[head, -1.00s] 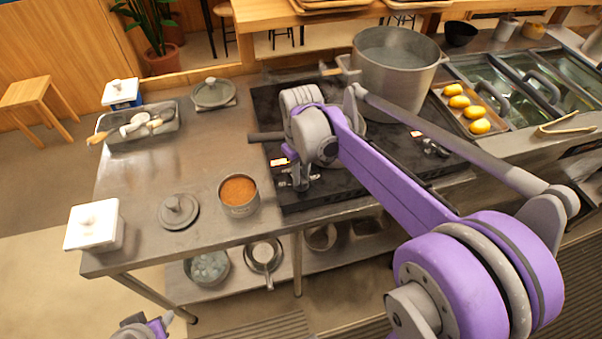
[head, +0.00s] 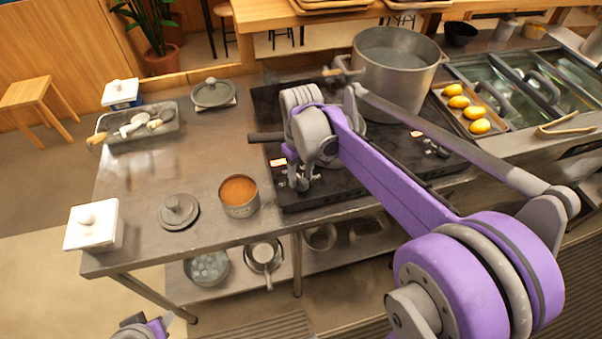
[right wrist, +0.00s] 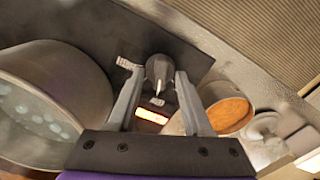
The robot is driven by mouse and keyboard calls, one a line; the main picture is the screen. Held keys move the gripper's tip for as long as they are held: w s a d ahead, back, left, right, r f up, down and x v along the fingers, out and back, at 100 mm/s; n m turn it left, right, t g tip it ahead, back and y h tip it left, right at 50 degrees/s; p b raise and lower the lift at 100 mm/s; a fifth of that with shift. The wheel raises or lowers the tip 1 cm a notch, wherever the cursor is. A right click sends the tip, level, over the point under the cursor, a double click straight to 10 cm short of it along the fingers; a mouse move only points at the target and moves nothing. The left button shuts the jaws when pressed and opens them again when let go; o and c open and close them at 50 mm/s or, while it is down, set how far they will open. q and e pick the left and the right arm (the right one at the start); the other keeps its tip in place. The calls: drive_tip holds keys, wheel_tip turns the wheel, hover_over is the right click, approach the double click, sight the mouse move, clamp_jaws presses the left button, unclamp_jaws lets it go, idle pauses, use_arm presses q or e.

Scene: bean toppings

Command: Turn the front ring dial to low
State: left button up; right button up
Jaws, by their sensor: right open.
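My right gripper (head: 299,180) is over the front edge of the black stove (head: 340,186), at its left end. In the right wrist view the ring dial (right wrist: 160,72) is dark with a pale pointer and lies between the two fingers (right wrist: 158,88). The jaws are open on either side of it; I cannot tell whether they touch it. A lit orange and white display (right wrist: 150,117) is close to the dial, and also shows in the head view (head: 279,163). The head view hides most of this dial. A bit of my left arm (head: 146,327) shows at the bottom edge.
A pot of orange food (head: 239,194) and a lid (head: 178,211) are left of the stove. A large steel pot (head: 395,75) stands at the back. Another dial with a display (head: 432,146) is farther right. In the wrist view a wide pot (right wrist: 75,65) is close on the left.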

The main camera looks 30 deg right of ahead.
sight(301, 178)
wheel_tip(301, 178, up, 11)
drive_tip(key=shift+f+p, duration=0.15)
drive_tip(key=shift+p, duration=0.2)
idle(0.4)
drive_tip(key=s+a+f+m+t, duration=0.1)
drive_tip(key=s+a+f+t, duration=0.1)
drive_tip(key=s+f, duration=0.5)
drive_tip(key=s+a+f+t, duration=0.3)
drive_tip(key=s+a+f, duration=0.1)
drive_tip(key=s+f, duration=0.3)
drive_tip(key=shift+s+a+m, duration=0.35)
drive_tip(key=shift+s+m, duration=0.05)
drive_tip(key=shift+s, duration=0.45)
